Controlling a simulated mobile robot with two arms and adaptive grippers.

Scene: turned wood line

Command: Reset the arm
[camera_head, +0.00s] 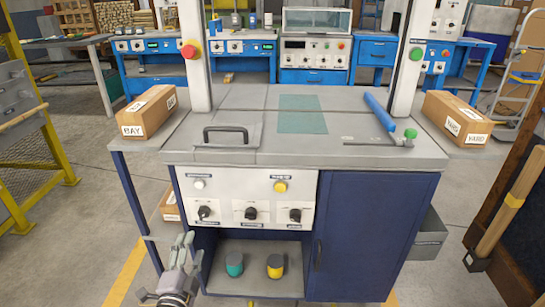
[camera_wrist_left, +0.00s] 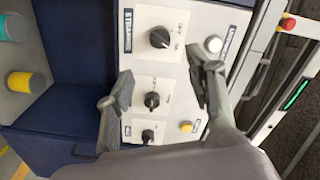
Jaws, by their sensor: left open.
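My left gripper (camera_head: 183,240) is low at the left in the head view, in front of the left part of the workstation and below its control panel (camera_head: 220,182). In the left wrist view my left gripper (camera_wrist_left: 160,88) has its two fingers spread wide with nothing between them. The control panel (camera_wrist_left: 170,60) with black knobs lies beyond and between the fingertips. A black knob (camera_wrist_left: 152,100) shows between the fingers. I cannot tell how far the fingertips are from the panel. My right gripper is not in view.
The grey worktop (camera_head: 350,153) carries a black handle (camera_head: 225,132) and a blue roll (camera_head: 380,112). Cardboard boxes stand at left (camera_head: 146,112) and right (camera_head: 458,118). A teal cylinder (camera_head: 234,265) and a yellow one (camera_head: 275,267) stand on the lower shelf. A yellow guard frame (camera_head: 40,140) is at left.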

